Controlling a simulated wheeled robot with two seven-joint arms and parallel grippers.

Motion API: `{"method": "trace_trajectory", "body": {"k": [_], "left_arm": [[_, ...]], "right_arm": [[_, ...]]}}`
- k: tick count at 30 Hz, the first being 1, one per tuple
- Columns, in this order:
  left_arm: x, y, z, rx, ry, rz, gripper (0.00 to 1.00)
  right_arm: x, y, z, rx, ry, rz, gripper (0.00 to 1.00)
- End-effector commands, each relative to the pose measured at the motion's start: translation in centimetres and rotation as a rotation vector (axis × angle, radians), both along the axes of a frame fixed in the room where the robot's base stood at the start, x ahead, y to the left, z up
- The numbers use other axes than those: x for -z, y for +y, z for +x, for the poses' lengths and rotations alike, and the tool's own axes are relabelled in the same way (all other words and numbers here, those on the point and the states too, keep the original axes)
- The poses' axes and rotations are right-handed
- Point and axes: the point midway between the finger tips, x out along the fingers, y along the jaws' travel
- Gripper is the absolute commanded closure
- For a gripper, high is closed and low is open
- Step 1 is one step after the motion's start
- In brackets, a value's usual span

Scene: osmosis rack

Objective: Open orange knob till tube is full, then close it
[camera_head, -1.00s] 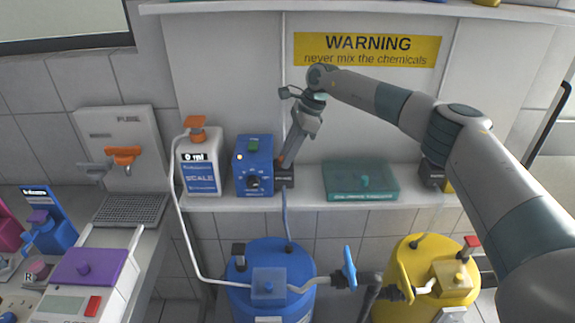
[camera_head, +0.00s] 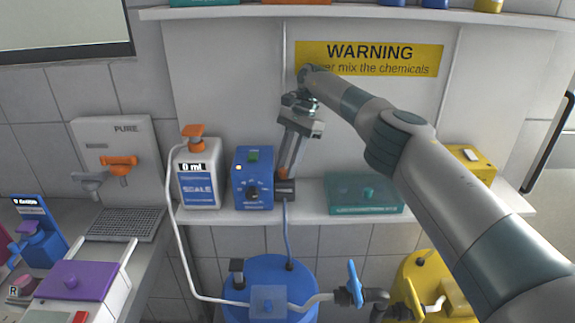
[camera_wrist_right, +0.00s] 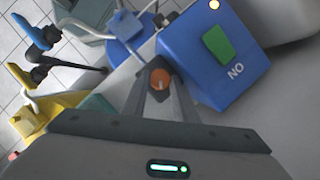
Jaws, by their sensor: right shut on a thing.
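An orange knob (camera_wrist_right: 161,79) sits between the fingertips of my right gripper (camera_wrist_right: 160,90) in the right wrist view. In the head view my right gripper (camera_head: 286,170) points down beside the blue box (camera_head: 253,180), shut on the orange knob above a dark fitting (camera_head: 285,190). A thin blue tube (camera_head: 285,235) runs down from the fitting to the blue barrel (camera_head: 240,283). I cannot tell how full it is. The white scale bottle (camera_head: 199,186) has an orange top and reads 0 ml. My left gripper is not in view.
A teal box (camera_head: 345,195) stands on the shelf to the right. At the left, a PURE panel (camera_head: 118,133) has another orange tap (camera_head: 120,165). A yellow barrel (camera_head: 412,275) stands low right. A shelf (camera_head: 345,12) runs above.

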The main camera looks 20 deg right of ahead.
Motion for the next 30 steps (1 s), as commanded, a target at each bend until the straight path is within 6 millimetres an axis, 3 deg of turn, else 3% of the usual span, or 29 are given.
{"method": "trace_trajectory", "body": {"k": [13, 14, 15, 16, 30], "left_arm": [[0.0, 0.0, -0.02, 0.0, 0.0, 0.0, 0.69], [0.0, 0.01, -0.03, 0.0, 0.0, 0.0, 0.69], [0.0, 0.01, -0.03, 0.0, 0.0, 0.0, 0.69], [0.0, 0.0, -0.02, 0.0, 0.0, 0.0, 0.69], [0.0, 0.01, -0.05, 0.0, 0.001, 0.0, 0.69]], "right_arm": [[-0.05, -0.03, 0.03, -0.009, -0.001, -0.001, 0.96], [-0.04, -0.04, 0.03, -0.009, -0.001, -0.001, 0.67], [-0.04, -0.04, 0.03, -0.008, -0.002, 0.0, 0.57], [-0.05, -0.03, 0.04, -0.008, -0.002, 0.0, 0.55], [-0.07, 0.13, 0.07, -0.009, -0.003, 0.002, 0.55]]}}
